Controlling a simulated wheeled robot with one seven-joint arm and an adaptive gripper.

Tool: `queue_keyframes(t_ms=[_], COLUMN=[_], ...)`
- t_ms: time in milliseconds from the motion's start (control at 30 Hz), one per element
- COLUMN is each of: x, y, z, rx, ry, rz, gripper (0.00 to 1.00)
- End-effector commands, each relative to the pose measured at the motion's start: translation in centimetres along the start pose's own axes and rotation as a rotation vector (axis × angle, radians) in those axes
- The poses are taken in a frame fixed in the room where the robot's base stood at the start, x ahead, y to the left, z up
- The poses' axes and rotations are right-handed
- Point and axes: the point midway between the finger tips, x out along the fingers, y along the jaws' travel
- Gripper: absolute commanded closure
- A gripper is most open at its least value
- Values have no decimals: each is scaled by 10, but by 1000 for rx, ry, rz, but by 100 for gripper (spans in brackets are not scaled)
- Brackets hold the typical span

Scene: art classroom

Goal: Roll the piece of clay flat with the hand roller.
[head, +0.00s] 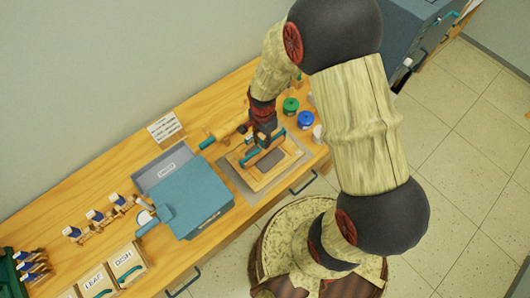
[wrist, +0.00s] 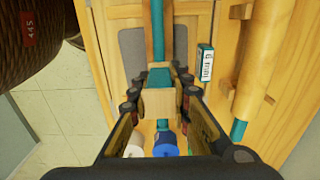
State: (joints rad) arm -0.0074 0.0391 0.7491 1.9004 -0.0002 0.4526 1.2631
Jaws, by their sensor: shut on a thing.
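My gripper (wrist: 160,100) points down over the wooden board and is shut on the wooden grip block of a tool with a long teal bar, which I take as the hand roller (wrist: 158,35). In the head view the hand roller (head: 252,157) lies diagonally across the board (head: 292,153). A flat grey piece, apparently the clay (head: 272,160), lies on the board under and beside the tool. It also shows on either side of the teal bar in the wrist view (wrist: 133,55). I cannot tell whether the roller touches it.
A wooden rolling pin (head: 226,130) with teal handles lies left of the board. A green jar (head: 291,105), a blue jar (head: 305,119) and a white one (head: 318,133) stand to its right. A blue-grey box (head: 195,195) stands at the left. A label card (head: 164,127) is near the wall.

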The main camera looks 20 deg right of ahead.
Motion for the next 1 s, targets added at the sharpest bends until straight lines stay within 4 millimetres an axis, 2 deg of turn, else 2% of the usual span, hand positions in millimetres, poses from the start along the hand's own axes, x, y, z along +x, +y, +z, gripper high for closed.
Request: queue_keyframes(t_ms=[400, 1000], x=[0, 0], y=[19, 36], z=[1, 1], rx=[1, 1], ry=[-3, -1], rz=[7, 2], gripper=[100, 100])
